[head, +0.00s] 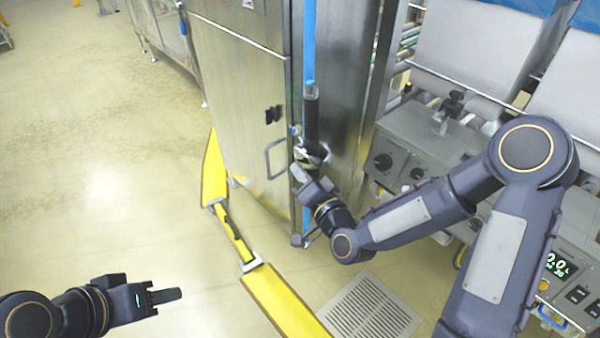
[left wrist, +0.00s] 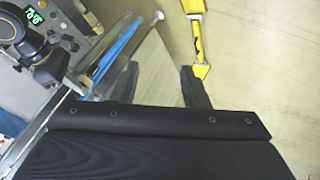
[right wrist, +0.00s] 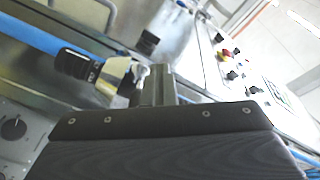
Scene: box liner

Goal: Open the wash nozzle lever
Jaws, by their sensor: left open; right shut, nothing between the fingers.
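The wash nozzle, with a black ribbed grip (head: 311,124), hangs upright beside the steel cabinet at the centre of the head view. In the right wrist view its black collar (right wrist: 76,65) and pale valve body (right wrist: 115,76) lie at the end of a blue hose. A small metal piece that looks like the lever (right wrist: 141,72) is by the fingertips. My right gripper (head: 299,173) is shut and empty, close at the valve; whether it touches the lever I cannot tell. My left gripper (head: 178,294) is open and empty, low over the floor; its fingers show apart in the left wrist view (left wrist: 140,90).
The steel cabinet (head: 235,95) with a door handle (head: 274,158) stands just left of the nozzle. A grey control panel (head: 400,150) with knobs is to the right. Yellow floor barriers (head: 284,300) and a floor grate (head: 370,312) lie below. Open floor is at left.

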